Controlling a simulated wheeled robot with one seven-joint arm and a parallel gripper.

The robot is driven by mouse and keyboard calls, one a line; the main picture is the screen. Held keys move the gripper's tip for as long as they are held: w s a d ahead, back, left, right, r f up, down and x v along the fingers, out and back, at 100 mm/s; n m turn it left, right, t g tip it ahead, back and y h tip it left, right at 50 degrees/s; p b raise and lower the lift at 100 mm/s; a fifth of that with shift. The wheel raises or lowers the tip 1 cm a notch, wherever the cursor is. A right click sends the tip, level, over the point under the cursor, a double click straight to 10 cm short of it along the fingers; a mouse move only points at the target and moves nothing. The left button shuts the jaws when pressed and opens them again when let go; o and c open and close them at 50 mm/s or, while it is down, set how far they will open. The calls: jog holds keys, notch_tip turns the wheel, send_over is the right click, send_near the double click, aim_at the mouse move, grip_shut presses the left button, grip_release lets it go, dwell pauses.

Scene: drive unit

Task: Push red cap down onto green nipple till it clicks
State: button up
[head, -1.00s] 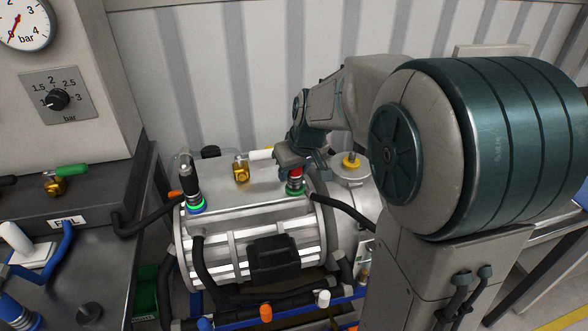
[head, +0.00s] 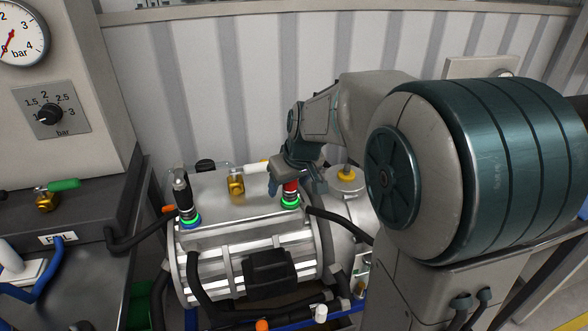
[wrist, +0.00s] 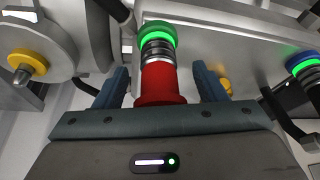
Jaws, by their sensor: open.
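The red cap (head: 290,188) sits in line on the green nipple (head: 290,204) at the right end of the silver drive unit (head: 235,205). A ring at the nipple glows bright green. In the wrist view the red cap (wrist: 163,84) and the glowing green nipple (wrist: 158,33) show with dark and silver rings between them. My gripper (head: 294,186) is open above the unit; its fingers stand either side of the cap, with a visible gap on each side in the wrist view (wrist: 161,72).
A black fitting (head: 183,193) with blue and glowing green rings stands at the unit's left end. A brass valve (head: 236,186) with a white handle lies between the fittings. A yellow knob (head: 346,175) is to the right. Black hoses run to both sides.

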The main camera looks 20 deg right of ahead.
jog(key=v, duration=1.3)
jog(key=s+f+m+p, duration=0.1)
jog(key=s+f, duration=0.4)
jog(key=s, duration=0.3)
jog(key=s+a+f+m+g+h+p, duration=0.1)
jog(key=s+f+m, duration=0.1)
jog(key=s+f, duration=0.3)
jog(key=shift+s, duration=1.55)
jog(key=shift+a+f, duration=0.1)
jog(key=shift+c, duration=0.4)
